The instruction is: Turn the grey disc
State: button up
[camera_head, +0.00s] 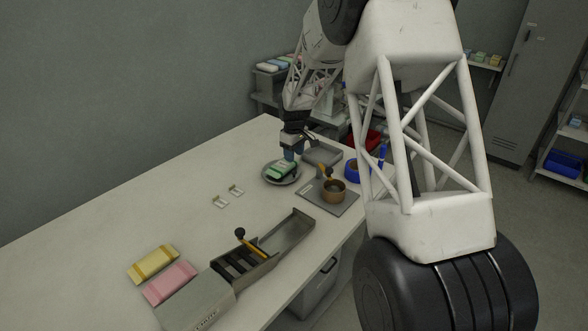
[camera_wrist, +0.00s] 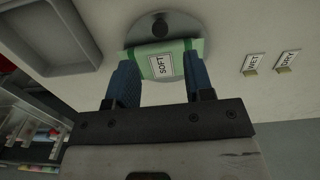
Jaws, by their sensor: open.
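The grey disc (camera_head: 270,177) lies on the white table near its far end. In the wrist view the disc (camera_wrist: 141,31) has a dark knob (camera_wrist: 160,24) on it. A green packet (camera_head: 281,171) with a white label reading SOFT lies across the disc; it also shows in the wrist view (camera_wrist: 187,49). My gripper (camera_head: 289,155) is right over the disc, pointing down. In the wrist view its two blue fingers (camera_wrist: 158,77) are apart, over the near edge of the packet. I cannot tell whether they touch it. Part of the disc is hidden under the packet.
Two small signs, WET (camera_wrist: 254,63) and DRY (camera_wrist: 288,60), stand beside the disc. A grey tray (camera_head: 322,153), a plate with a brown cup (camera_head: 335,193) and a blue ring-shaped item (camera_head: 352,172) are close by on the right. The wrapper machine (camera_head: 205,298) and yellow and pink packets (camera_head: 170,283) are nearer.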

aim_at(294, 171)
jog(key=shift+f, duration=3.45)
grip_shut()
